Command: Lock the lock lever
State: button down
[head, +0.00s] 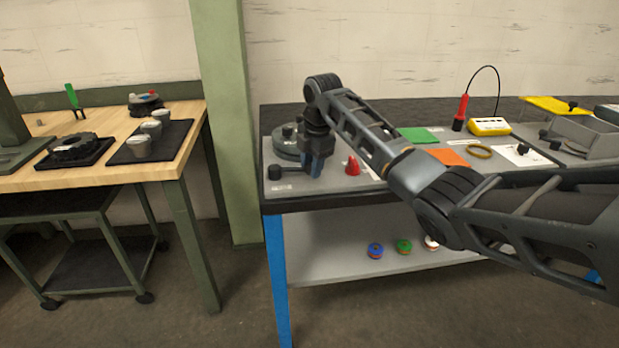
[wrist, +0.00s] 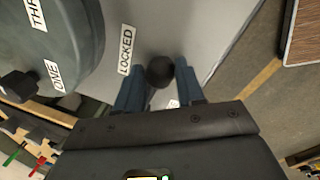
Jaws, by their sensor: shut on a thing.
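The lock lever (head: 274,172) is dark and lies at the front left corner of the grey panel, with a black cylindrical end showing left of my gripper. My gripper (head: 315,168) points down over the panel, and its blue fingers are shut on the lever. In the wrist view a dark round knob (wrist: 159,70) of the lever sits between the two fingertips. A white label reading LOCKED (wrist: 126,50) lies on the panel just left of the knob. The rest of the lever is hidden in the wrist view.
A round grey-green dial (wrist: 65,40) with number labels and a black knob stands beside the lever. A red cone (head: 352,166) stands just right of my gripper. Green (head: 417,135) and orange (head: 447,157) pads lie further right. The panel's edge is close by.

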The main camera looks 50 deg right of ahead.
jog(key=shift+w+d+f+n, duration=0.1)
jog(key=shift+w+d+n, duration=0.2)
jog(key=shift+n, duration=0.1)
jog(key=shift+w+n, duration=0.2)
jog(key=shift+n, duration=0.2)
jog(key=c, duration=0.7)
grip_release()
jog(key=shift+d, duration=0.1)
jog(key=shift+r, duration=0.2)
jog(key=r, duration=0.2)
jog(key=s+r, duration=0.1)
jog(key=r, duration=0.4)
jog(key=shift+s+r+b, duration=0.25)
jog(key=shift+b, duration=0.05)
